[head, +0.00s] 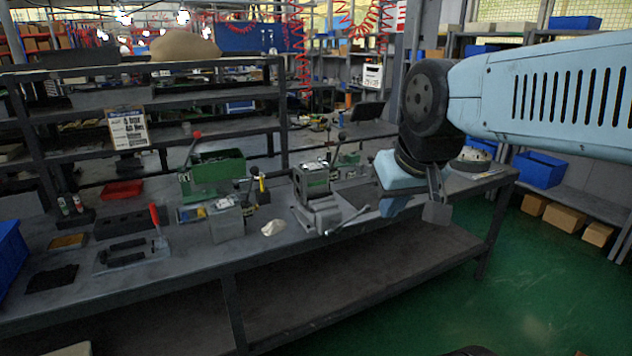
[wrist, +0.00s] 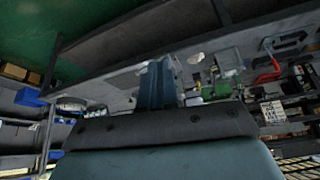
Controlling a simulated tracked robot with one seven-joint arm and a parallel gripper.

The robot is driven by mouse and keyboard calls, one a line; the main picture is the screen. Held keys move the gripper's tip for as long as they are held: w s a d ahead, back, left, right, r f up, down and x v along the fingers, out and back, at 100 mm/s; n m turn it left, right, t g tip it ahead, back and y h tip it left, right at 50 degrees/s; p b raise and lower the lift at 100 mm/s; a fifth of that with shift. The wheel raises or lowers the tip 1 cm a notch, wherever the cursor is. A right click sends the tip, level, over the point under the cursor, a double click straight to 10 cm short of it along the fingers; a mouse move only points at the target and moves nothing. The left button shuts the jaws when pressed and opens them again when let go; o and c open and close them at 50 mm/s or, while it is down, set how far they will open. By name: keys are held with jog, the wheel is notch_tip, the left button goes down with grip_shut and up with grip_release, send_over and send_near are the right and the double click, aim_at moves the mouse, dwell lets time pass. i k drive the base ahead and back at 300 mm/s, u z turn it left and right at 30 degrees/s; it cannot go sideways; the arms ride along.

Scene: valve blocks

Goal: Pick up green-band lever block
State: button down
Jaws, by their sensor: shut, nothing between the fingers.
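A grey block with a dark upright lever (head: 316,182) stands on the bench, mid-picture in the head view; it seems to have a greenish band near its top. A second grey block (head: 228,222) stands nearer the bench's front edge, with a yellow-and-black lever beside it. It also seems to show in the wrist view (wrist: 229,61). I cannot tell for certain which one is the green-band lever block. My gripper (head: 437,212) hangs at the bench's right part, right of both blocks and apart from them. Its fingers (wrist: 157,82) are together and empty.
A green machine (head: 214,172) with a red-knobbed lever stands behind the blocks. A red-handled clamp (head: 155,220), a red tray (head: 122,190) and a pale lump (head: 273,228) lie on the bench (head: 190,262). A round pale part (head: 472,158) sits at its right end.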

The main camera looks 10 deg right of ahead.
aim_at(315, 180)
jog(key=u, duration=0.5)
jog(key=k, duration=1.25)
jog(key=u, duration=0.5)
jog(key=i, duration=1.05)
jog(key=z, duration=0.55)
jog(key=i, duration=0.9)
jog(key=z, duration=1)
jog(key=i, duration=0.75)
jog(key=z, duration=0.55)
jog(key=k, duration=0.75)
jog(key=z, duration=0.05)
